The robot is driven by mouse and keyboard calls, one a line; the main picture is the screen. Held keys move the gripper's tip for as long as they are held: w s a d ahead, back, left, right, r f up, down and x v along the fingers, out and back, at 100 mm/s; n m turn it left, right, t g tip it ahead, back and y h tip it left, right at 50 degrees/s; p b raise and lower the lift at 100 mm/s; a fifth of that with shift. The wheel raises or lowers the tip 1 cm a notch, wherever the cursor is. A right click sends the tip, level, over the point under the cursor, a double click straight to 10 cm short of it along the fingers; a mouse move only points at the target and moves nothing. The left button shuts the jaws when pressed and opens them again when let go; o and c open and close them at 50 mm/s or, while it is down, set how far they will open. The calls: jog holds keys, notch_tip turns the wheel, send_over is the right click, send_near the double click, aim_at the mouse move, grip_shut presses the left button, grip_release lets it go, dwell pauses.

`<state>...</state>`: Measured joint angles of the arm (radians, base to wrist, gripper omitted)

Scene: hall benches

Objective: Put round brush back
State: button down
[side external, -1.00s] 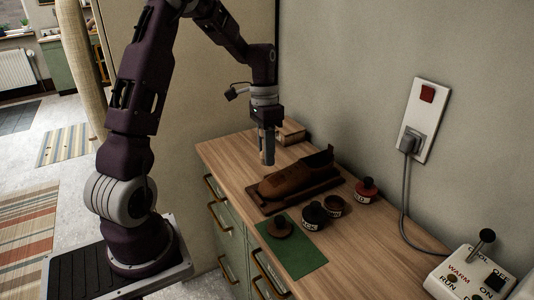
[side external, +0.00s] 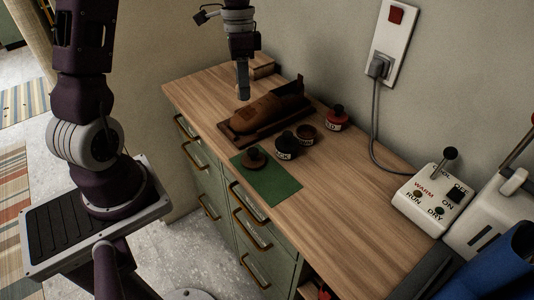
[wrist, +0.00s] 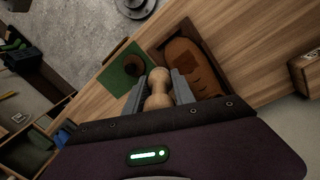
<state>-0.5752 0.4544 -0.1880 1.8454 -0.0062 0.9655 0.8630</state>
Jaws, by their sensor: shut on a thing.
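My gripper (side external: 243,86) is above the bench, near the toe of the brown shoe (side external: 262,116). In the wrist view my gripper (wrist: 160,90) is shut on a pale turned wooden handle (wrist: 158,88) with a rounded knob. The handle's far end is hidden, and I cannot make the piece out in the side view. A dark brown round piece with a knob (side external: 254,157) sits on the green mat (side external: 277,187). It also shows in the wrist view (wrist: 133,65); I cannot tell whether it is a brush.
The shoe lies on a dark wooden board (side external: 241,139). Beside it stand a dark jar (side external: 286,146), a brown tin (side external: 306,135) and a red-lidded jar (side external: 336,119). A wooden box (side external: 264,71) is at the back. A white switch box (side external: 427,195) is at right.

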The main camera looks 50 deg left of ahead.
jog(key=s+d+f+m+y, duration=0.1)
jog(key=d+f+m, duration=0.1)
jog(key=d+m, duration=0.8)
jog(key=m, duration=0.5)
send_over(278, 188)
jog(key=shift+m+t, duration=0.4)
notch_tip(278, 188, down, 11)
jog(key=shift+r, duration=0.15)
jog(key=c, duration=1.1)
grip_release()
jog(key=shift+o, duration=0.2)
